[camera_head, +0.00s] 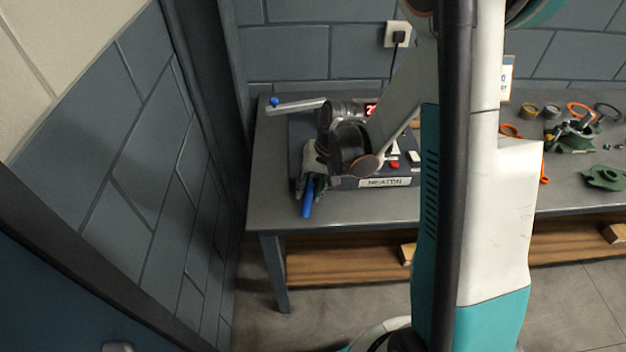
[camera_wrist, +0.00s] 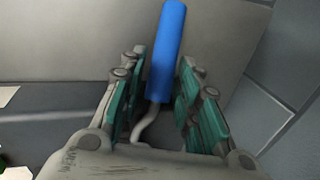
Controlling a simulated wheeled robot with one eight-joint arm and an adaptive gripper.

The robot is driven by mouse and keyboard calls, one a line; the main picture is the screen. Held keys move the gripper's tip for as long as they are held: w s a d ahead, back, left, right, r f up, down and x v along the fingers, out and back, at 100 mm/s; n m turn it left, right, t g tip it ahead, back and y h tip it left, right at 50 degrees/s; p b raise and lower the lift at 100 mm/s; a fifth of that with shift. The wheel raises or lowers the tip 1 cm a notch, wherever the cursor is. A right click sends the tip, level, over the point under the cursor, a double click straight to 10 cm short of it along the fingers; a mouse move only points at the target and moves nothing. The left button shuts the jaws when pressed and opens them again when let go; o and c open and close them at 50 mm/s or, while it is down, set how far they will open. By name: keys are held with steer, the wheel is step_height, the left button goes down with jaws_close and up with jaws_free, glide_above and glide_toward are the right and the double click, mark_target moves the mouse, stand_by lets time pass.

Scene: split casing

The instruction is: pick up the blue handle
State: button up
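The blue handle (camera_head: 308,198) is a smooth blue cylinder near the left front of the grey table in the head view. In the wrist view the blue handle (camera_wrist: 168,45) continues into a bent pale metal rod (camera_wrist: 146,126). My gripper (camera_wrist: 162,62) is open, with its green finger pads on either side of the lower end of the handle and a gap on each side. In the head view my gripper (camera_head: 312,178) is partly hidden behind my wrist, and the upper end of the handle is hidden with it.
A dark device with a label (camera_head: 386,183) and red button stands right behind my gripper. A grey bar with a blue knob (camera_head: 274,101) reaches left from it. Green parts (camera_head: 604,178) and orange-handled tools lie at the right. The table's front left is clear; a wall stands left.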

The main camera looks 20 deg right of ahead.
jaws_close()
steer(key=shift+r, duration=0.15)
